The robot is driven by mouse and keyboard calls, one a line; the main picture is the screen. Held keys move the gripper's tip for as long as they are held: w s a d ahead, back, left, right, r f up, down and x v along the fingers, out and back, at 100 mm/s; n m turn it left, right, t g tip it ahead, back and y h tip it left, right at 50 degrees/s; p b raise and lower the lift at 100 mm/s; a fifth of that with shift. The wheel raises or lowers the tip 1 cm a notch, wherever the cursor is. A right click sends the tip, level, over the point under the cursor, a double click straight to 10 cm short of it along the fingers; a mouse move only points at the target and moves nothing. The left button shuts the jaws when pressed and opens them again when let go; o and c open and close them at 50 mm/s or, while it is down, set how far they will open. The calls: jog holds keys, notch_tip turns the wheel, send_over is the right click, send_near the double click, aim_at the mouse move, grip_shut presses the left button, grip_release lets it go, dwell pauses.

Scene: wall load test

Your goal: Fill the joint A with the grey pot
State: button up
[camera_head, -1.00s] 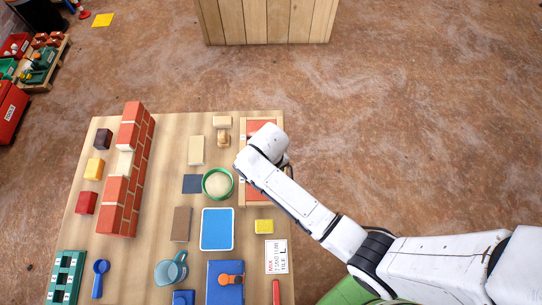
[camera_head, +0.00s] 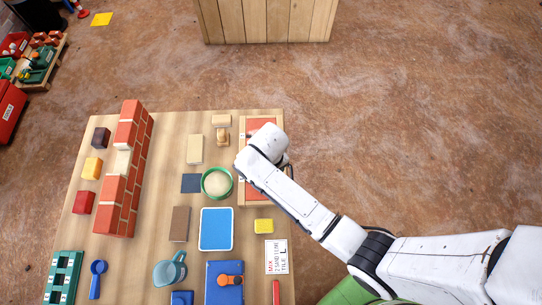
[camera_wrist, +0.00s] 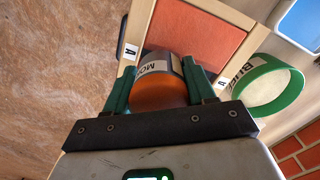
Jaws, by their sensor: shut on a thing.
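In the wrist view, my gripper (camera_wrist: 160,88) has its green fingers shut on the grey pot (camera_wrist: 162,66). The pot carries a white label, partly readable as "MO", and a round orange-brown face turned to the camera. The pot is over a wooden frame (camera_wrist: 226,14) with an orange-red tile (camera_wrist: 200,32) in it. Labels with "A" sit on the frame's two rails, on either side of the pot. In the head view, the frame (camera_head: 243,198) is partly covered by my arm, and my gripper and the pot are hidden.
Bare floor lies to the right.

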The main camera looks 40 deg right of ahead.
jog(key=shift+f, duration=0.6)
dwell(1.8)
notch_tip(320, 180, up, 7)
jog(key=p, duration=0.7)
jog(key=shift+r+p, duration=0.15)
jog(key=shift+p, duration=0.15)
dwell(0.4)
jog(key=o, duration=0.7)
jog(key=shift+c, duration=0.2)
jog(key=c, duration=0.4)
